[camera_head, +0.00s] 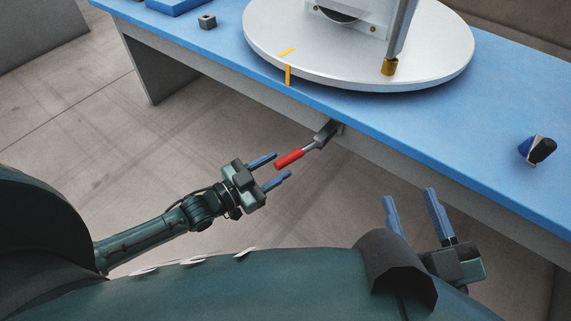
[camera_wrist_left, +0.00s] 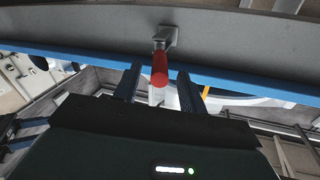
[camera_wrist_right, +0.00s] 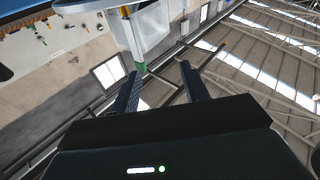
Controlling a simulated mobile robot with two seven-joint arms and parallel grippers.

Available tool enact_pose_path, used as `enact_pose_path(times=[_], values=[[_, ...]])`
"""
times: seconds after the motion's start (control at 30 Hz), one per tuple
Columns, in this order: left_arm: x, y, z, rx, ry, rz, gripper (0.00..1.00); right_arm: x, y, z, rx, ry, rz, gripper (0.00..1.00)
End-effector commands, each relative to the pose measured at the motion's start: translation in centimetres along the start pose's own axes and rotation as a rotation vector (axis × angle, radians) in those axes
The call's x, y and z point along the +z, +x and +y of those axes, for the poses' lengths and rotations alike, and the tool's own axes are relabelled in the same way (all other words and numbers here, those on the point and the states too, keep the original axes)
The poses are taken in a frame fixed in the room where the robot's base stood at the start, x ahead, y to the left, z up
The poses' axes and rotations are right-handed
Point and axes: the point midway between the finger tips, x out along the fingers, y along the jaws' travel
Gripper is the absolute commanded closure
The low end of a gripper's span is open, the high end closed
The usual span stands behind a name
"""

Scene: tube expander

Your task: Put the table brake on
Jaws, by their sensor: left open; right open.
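The table brake is a lever with a red handle (camera_head: 289,159) and a grey metal arm, mounted at the front edge of the blue table below the round turntable (camera_head: 350,70). My left gripper (camera_head: 276,168) is open, its fingertips close to the red handle's free end. In the left wrist view the red handle (camera_wrist_left: 160,68) appears between the two open fingers (camera_wrist_left: 158,85); I cannot tell whether they touch it. My right gripper (camera_head: 410,200) is open and empty, below the table's front edge at the right. It also shows open in the right wrist view (camera_wrist_right: 160,80).
The blue table (camera_head: 420,125) spans the back. A yellow mark (camera_head: 288,75) is on the turntable's rim. A small grey block (camera_head: 207,22) sits at the left, and a blue and black object (camera_head: 537,149) at the right. The floor before the table is clear.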

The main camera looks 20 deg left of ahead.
Motion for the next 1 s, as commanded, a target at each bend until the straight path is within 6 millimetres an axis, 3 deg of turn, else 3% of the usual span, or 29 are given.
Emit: enact_pose_path(times=[0.23, 0.6, 1.0], values=[[0.1, 3.1, 0.0, 0.000, 0.000, 0.000, 0.59, -0.3, 0.4, 0.1, -0.007, 0.017, 0.028, 0.55], [0.0, 3.5, 0.0, 0.000, 0.000, -0.002, 0.59, -0.7, 0.4, 0.1, -0.011, 0.019, 0.035, 0.55], [0.0, 3.5, 0.0, 0.000, 0.000, -0.001, 0.91, -0.4, 0.4, 0.0, -0.012, 0.018, 0.028, 0.55]])
